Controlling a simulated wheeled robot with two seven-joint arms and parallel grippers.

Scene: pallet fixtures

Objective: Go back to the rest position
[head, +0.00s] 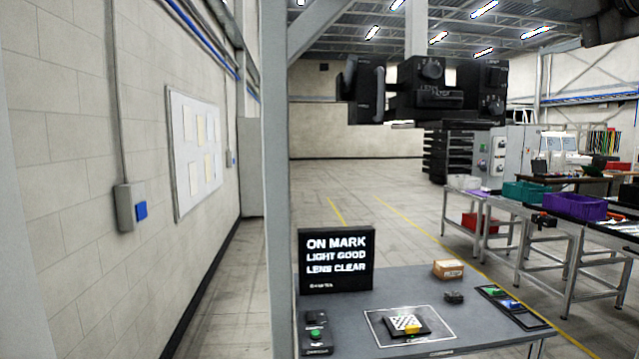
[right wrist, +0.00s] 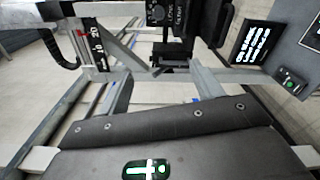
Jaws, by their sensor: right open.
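My right gripper (head: 603,24) shows as a dark shape cut off by the top right corner of the head view, high above the tables. In the right wrist view its two grey fingers stand apart with nothing between them (right wrist: 162,90). It is open and empty, and touches nothing that I can see. My left gripper is in neither view.
A black camera unit (head: 430,92) hangs from a grey frame (head: 276,180) above a table (head: 390,284). The table bears a black sign (head: 336,262), a checkered plate (head: 408,323), a carton (head: 448,269) and a button box (head: 316,335). More benches stand right.

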